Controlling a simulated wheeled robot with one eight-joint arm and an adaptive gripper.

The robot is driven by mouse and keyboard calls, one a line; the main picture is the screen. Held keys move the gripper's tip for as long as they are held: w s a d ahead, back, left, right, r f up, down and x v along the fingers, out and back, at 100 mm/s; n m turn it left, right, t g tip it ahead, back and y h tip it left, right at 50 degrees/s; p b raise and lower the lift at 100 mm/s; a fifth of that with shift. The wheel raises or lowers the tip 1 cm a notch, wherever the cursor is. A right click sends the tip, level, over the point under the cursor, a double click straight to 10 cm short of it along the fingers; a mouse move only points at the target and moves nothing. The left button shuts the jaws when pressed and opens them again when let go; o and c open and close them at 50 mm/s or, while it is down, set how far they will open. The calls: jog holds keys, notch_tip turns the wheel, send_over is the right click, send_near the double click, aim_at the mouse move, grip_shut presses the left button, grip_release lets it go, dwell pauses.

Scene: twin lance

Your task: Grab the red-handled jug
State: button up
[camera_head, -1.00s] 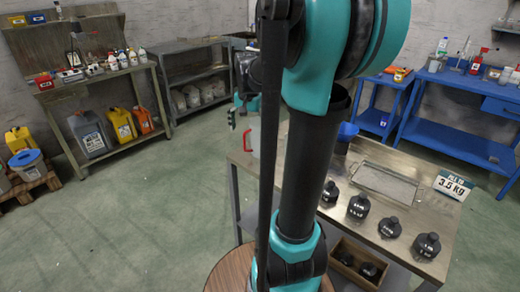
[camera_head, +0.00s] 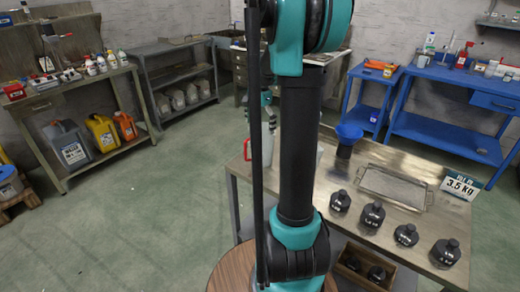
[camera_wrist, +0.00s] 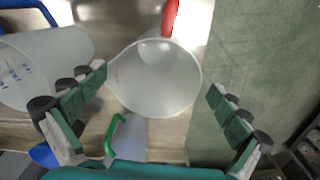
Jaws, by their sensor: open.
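The red-handled jug is a translucent white vessel (camera_wrist: 155,80), seen from above in the wrist view, with its red handle (camera_wrist: 171,17) at the top. In the head view its red handle (camera_head: 247,150) shows at the near table's left end; my arm hides much of the rest. My gripper (camera_wrist: 159,82) is open, one finger on each side of the jug, with a visible gap on the right. I cannot tell how far above the jug the fingers are.
A second translucent jug (camera_wrist: 50,68) lies close to the left finger, with a blue handle (camera_wrist: 28,14). A green handle (camera_wrist: 116,132) is below.

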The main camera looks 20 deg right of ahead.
aim_at(260, 140)
jog(key=shift+s+f, duration=0.15)
jog(key=shift+f, duration=3.1)
jog(key=shift+c, duration=0.6)
jog(key=c, duration=0.9)
